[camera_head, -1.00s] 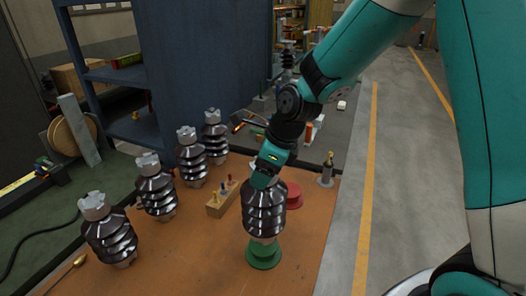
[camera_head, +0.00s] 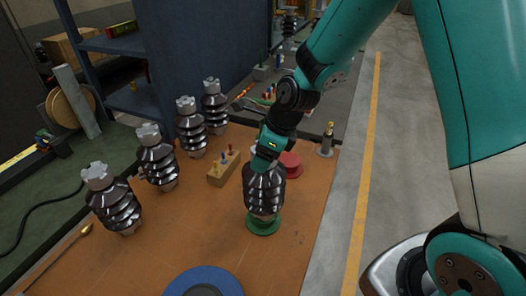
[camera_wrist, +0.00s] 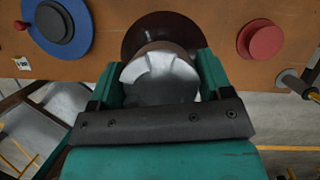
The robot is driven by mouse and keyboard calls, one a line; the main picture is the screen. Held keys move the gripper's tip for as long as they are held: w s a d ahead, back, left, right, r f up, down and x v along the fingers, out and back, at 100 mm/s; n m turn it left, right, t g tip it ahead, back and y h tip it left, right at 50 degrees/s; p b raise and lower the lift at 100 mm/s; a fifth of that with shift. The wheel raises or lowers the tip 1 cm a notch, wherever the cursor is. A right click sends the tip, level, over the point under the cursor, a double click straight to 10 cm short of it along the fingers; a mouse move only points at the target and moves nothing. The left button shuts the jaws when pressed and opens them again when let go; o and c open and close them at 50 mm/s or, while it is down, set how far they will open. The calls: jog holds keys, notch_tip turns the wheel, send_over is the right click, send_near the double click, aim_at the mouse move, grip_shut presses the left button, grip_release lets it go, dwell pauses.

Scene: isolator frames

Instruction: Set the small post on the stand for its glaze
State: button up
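My gripper (camera_head: 266,160) is shut on the pale metal cap of a dark brown ribbed post (camera_head: 264,190). The post is upright over the green stand (camera_head: 263,228) on the orange table. Its lower end meets the stand in the head view, but I cannot tell whether it bears on it. In the wrist view the fingers (camera_wrist: 160,80) lie on both sides of the cap (camera_wrist: 160,80), and the stand is hidden. A red stand (camera_head: 290,164) is just behind the post. A blue stand (camera_head: 205,284) is at the table's front edge of view.
Several similar ribbed posts (camera_head: 113,203) stand in a row along the left. A small wooden block with coloured pegs (camera_head: 222,170) lies between them and my gripper. A small bottle-like item (camera_head: 327,140) stands at the back right corner. Table is clear front left of the green stand.

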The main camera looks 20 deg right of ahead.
jog(key=o, duration=0.3)
jog(key=b+v, duration=0.2)
jog(key=v, duration=0.9)
jog(key=s+a+r+n+g, duration=0.1)
jog(key=s+a+n, duration=0.3)
jog(key=s+n, duration=0.6)
jog(key=s+a+r+n+g, duration=0.1)
jog(key=s+a+r+n, duration=0.2)
jog(key=s+n, duration=0.8)
jog(key=a+n, duration=0.1)
jog(key=n, duration=1)
jog(key=shift+r+y, duration=0.2)
jog(key=shift+y, duration=0.1)
